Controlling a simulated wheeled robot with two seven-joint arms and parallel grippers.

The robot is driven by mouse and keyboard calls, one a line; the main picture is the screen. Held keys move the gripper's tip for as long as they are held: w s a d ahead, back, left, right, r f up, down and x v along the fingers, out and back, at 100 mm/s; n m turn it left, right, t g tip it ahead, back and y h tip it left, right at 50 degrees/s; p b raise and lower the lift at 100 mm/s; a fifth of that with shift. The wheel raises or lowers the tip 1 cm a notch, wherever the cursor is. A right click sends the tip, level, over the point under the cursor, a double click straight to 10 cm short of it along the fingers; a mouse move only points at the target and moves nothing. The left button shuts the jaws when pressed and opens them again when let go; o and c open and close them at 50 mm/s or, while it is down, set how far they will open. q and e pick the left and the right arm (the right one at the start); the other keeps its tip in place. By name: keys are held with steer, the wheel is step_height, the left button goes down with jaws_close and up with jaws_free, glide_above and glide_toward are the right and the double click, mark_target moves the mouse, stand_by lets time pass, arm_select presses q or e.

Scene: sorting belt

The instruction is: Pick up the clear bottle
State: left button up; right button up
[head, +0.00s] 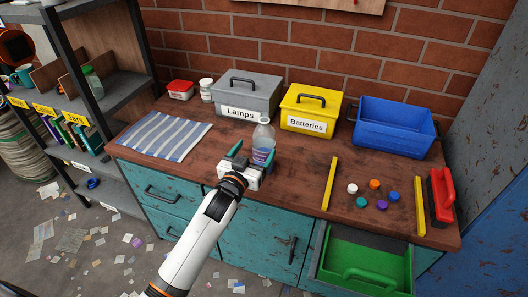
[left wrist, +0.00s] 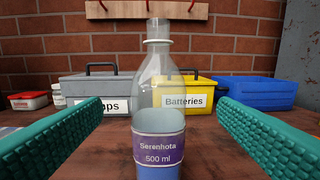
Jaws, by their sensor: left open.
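The clear bottle (head: 263,138) stands upright on the brown worktop in front of the gap between the grey and yellow boxes. In the left wrist view the clear bottle (left wrist: 158,90) shows a purple label reading "Serenhota 500 ml". My left gripper (head: 251,158) is open, with green ribbed fingers, just in front of the bottle in the head view. In the left wrist view the open fingers (left wrist: 160,137) lie to the left and right of the bottle, with a gap on each side. Neither finger visibly touches it. My right gripper is not in view.
Behind the bottle are the grey Lamps box (head: 247,93), the yellow Batteries box (head: 310,106) and a blue bin (head: 393,127). A striped cloth (head: 167,136) lies left. Yellow bars (head: 330,183), several caps (head: 374,184) and a red-handled tool (head: 441,195) lie right.

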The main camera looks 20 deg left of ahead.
mark_target(264, 136)
arm_select(q)
steer(key=w, duration=0.8)
steer(key=shift+d+f+p, duration=0.3)
steer(key=shift+p, duration=0.05)
steer(key=shift+s, duration=0.1)
steer(key=shift+r, duration=0.1)
steer(key=c, duration=1.5)
